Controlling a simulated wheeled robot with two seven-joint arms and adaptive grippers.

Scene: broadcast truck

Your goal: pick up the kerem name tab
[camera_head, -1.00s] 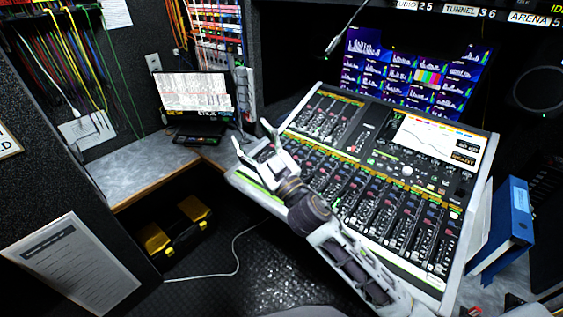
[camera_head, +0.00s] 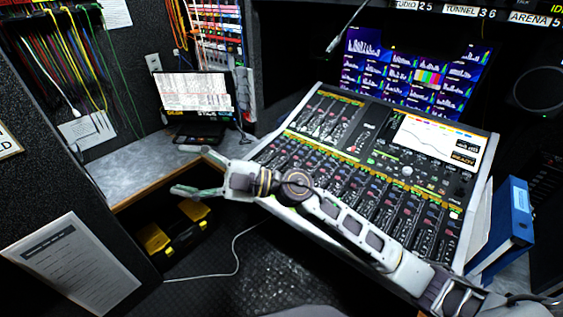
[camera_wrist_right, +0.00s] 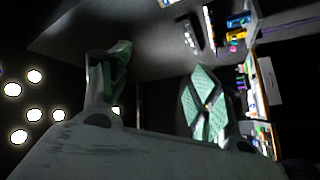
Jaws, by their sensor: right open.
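I cannot make out the kerem name tab in either view. The mixing console (camera_head: 400,165), with rows of faders and several small labels, fills the middle right of the head view; its lettering is too small to read. My right gripper (camera_head: 182,170) is open and empty, its fingers spread and pointing left, past the console's left edge and in front of the grey desk. In the right wrist view the two green-padded fingers (camera_wrist_right: 160,65) stand wide apart with nothing between them. My left gripper is not in view.
A laptop (camera_head: 195,100) stands on the grey corner desk (camera_head: 135,165). A black and yellow toolbox (camera_head: 175,232) sits on the floor below. A blue binder (camera_head: 510,225) stands right of the console. Patch cables (camera_head: 75,65) hang at the upper left.

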